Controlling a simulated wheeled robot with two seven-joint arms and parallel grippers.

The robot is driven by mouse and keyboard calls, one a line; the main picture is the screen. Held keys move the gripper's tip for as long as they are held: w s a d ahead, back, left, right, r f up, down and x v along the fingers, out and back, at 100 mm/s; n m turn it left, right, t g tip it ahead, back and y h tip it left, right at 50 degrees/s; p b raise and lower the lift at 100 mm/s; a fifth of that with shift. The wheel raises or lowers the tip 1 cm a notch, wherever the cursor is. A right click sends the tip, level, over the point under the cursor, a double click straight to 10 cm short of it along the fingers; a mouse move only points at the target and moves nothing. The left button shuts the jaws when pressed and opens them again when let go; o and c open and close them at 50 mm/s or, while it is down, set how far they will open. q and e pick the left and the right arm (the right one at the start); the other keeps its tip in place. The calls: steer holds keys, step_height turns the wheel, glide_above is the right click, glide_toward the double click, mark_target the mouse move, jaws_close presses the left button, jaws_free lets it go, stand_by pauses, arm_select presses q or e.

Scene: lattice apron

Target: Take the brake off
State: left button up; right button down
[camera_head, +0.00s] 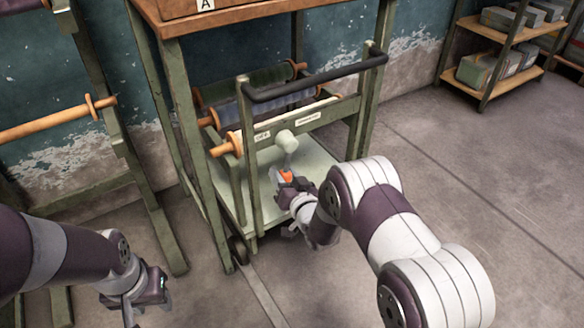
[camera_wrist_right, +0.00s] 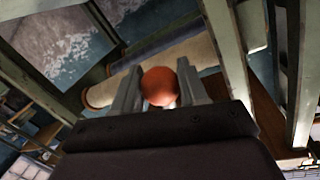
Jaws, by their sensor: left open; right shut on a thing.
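The brake lever hangs from a pale round hub (camera_head: 287,141) on the front of the green cart. Its orange-red knob (camera_head: 286,176) is at the lower end, below the hub and a little above the pale lower shelf. My right gripper (camera_head: 284,184) is shut on this knob. In the right wrist view the knob (camera_wrist_right: 158,87) sits between the two fingers, which hide its sides. The lever's shaft is mostly hidden there. My left gripper (camera_head: 147,299) is open and empty, low at the left over the floor, away from the cart.
A roller stand (camera_head: 58,122) is at left, shelving (camera_head: 500,55) at back right. The right floor is clear.

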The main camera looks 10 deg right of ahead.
steer(key=a+m+p, duration=0.1)
steer(key=s+a+m+p, duration=0.1)
steer(key=shift+a+r+m, duration=0.1)
steer(key=shift+a+m, duration=0.1)
steer(key=shift+m, duration=0.1)
steer(key=shift+g, duration=0.3)
steer(key=c, duration=0.6)
jaws_free()
steer(key=shift+a+r, duration=0.1)
